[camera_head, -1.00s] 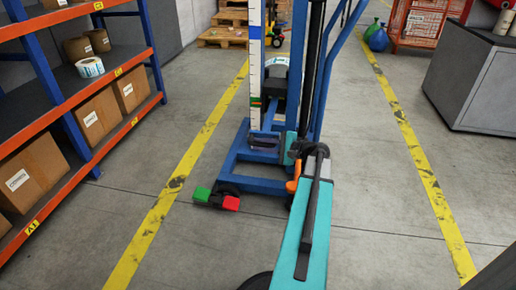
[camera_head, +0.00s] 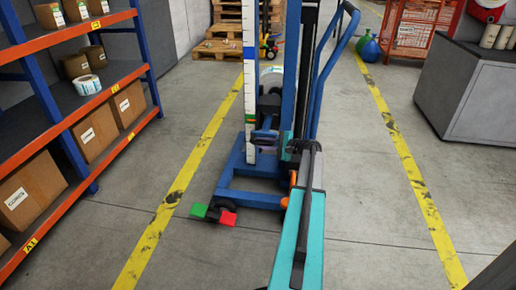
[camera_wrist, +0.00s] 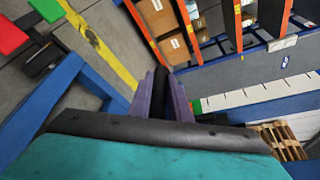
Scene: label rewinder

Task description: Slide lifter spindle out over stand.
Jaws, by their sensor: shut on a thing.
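The blue lifter (camera_head: 244,183) stands on the floor ahead, with an upright blue mast (camera_head: 288,65) and a white scale strip (camera_head: 250,90). A green pedal (camera_head: 199,210) and a red pedal (camera_head: 228,218) show at its near left corner. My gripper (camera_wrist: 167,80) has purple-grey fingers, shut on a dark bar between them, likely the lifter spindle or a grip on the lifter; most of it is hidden. In the head view my gripper (camera_head: 265,137) is low beside the mast. A pale roll (camera_head: 270,76) shows partly behind the mast. I cannot make out the stand.
A shelf rack (camera_head: 140,62) with several boxes stands on the left. Wooden pallets (camera_head: 220,48) lie at the back. The floor between the yellow lines is clear around the lifter.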

